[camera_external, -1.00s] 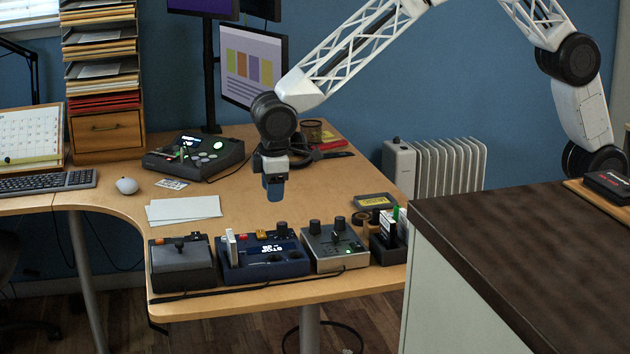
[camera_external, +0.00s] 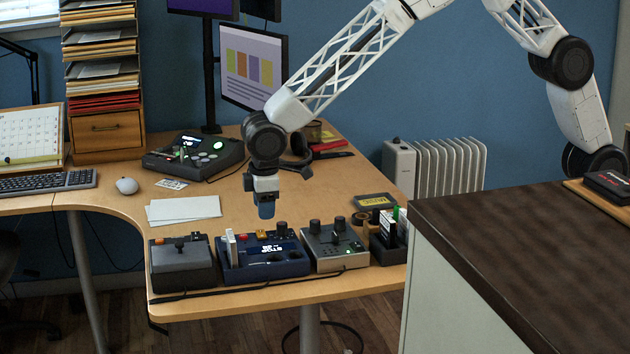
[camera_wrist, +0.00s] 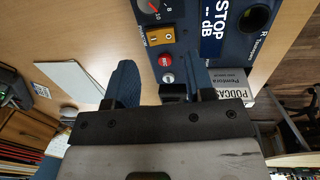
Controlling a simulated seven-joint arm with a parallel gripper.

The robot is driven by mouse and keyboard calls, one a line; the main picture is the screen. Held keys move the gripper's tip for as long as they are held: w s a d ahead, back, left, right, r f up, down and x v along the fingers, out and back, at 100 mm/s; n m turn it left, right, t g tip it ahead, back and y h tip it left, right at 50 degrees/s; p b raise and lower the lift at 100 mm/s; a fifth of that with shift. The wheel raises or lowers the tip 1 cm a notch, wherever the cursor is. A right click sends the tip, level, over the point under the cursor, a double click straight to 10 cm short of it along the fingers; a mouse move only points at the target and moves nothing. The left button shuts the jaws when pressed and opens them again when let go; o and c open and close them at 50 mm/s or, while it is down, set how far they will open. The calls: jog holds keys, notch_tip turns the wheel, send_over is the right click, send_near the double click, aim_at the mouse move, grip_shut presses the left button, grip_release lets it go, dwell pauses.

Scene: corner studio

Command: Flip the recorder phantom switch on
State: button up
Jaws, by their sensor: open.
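The recorder (camera_external: 262,258) is a dark blue box at the table's front edge, with a lit "STOP" display. It also shows in the wrist view (camera_wrist: 192,30). Its orange phantom rocker switch (camera_wrist: 161,38) bears I and O marks and has "PHANTOM" printed beside it; which side is pressed I cannot tell. A red REC button (camera_wrist: 166,60) and a pale button sit below it in that view. My gripper (camera_external: 266,211) points down above the recorder, apart from it. In the wrist view its blue fingers (camera_wrist: 161,72) are spread and empty; the switch lies just beyond them.
A grey box with a lever (camera_external: 183,262) stands left of the recorder; a silver knobbed box (camera_external: 335,247) stands right. A white PODCAST box (camera_wrist: 232,82) stands upright at the recorder's left end. White paper (camera_external: 184,208) lies behind. A dark counter (camera_external: 520,240) rises at right.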

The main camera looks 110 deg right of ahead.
aim_at(265, 232)
jog(key=shift+d+f, duration=0.2)
jog(key=shift+f, duration=1.35)
jog(key=shift+d+f, duration=0.15)
jog(key=shift+f, duration=1.35)
